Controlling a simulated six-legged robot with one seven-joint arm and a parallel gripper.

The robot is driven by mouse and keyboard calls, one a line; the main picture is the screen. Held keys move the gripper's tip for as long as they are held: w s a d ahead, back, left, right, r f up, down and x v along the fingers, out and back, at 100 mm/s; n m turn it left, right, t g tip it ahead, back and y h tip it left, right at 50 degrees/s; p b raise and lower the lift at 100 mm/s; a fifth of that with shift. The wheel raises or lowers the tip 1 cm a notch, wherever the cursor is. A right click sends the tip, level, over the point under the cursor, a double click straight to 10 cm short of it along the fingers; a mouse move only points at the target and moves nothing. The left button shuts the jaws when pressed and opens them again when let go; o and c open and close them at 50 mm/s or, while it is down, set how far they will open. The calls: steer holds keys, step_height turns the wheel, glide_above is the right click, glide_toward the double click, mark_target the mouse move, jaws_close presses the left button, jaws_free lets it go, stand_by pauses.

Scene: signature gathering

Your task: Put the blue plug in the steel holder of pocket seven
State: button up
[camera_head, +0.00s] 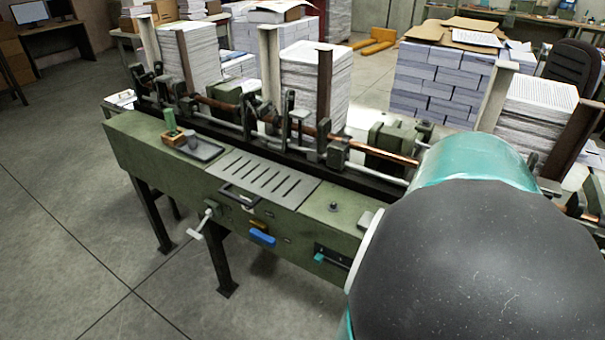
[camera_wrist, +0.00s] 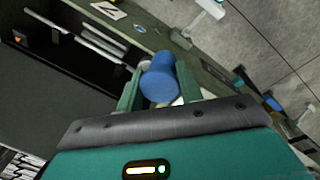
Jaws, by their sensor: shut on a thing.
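The blue plug (camera_wrist: 160,80) is a short, thick cylinder between the two green fingers of my gripper (camera_wrist: 159,80) in the wrist view. The fingers press on it from left and right. A small pale rounded piece (camera_wrist: 143,64) shows just behind the plug's left side; I cannot tell if they touch. I cannot make out the steel holder of pocket seven for certain. In the head view my dark and teal arm covers the right end of the green gathering machine (camera_head: 150,148), and the gripper and held plug are hidden behind it.
The machine's front carries a white-handled crank (camera_head: 203,222) and a blue handle (camera_head: 262,238). A dark tray (camera_head: 195,147) and slotted plate (camera_head: 262,178) lie on top. Stacks of printed sheets (camera_head: 315,85) stand behind upright guides. The floor in front is clear.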

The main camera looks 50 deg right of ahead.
steer(key=d+f, duration=0.2)
steer(key=d, duration=0.1)
steer(key=w+d+f, duration=0.1)
steer(key=d+f, duration=0.2)
steer(key=w+d+f, duration=0.1)
steer(key=d+f, duration=0.2)
steer(key=shift+d, duration=0.1)
steer(key=shift+f, duration=1.55)
steer(key=shift+f, duration=0.4)
